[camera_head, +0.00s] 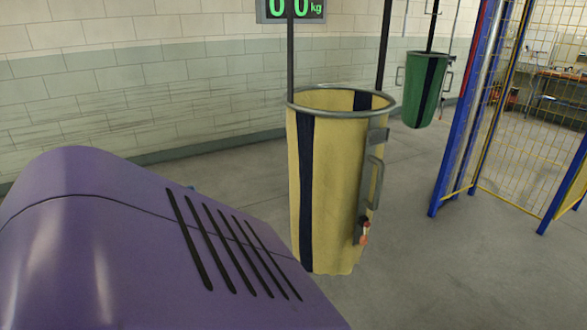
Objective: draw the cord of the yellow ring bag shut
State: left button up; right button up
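The yellow ring bag (335,185) hangs upright from dark straps in the middle of the head view. Its round metal rim (340,112) is open at the top, and a dark blue band runs down its front left. A grey metal handle (377,183) is on its right side, with a small red and white piece (364,232) below it. I cannot make out the cord clearly. Neither of my grippers is in view.
A purple slotted housing fills the lower left. A green bag (426,90) hangs behind at right. A blue-posted yellow mesh fence (530,100) stands at far right. A digital kg display (291,10) hangs above. Floor around the yellow bag's right side is clear.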

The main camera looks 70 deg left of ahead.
aim_at(363, 240)
jog(key=u, duration=1.65)
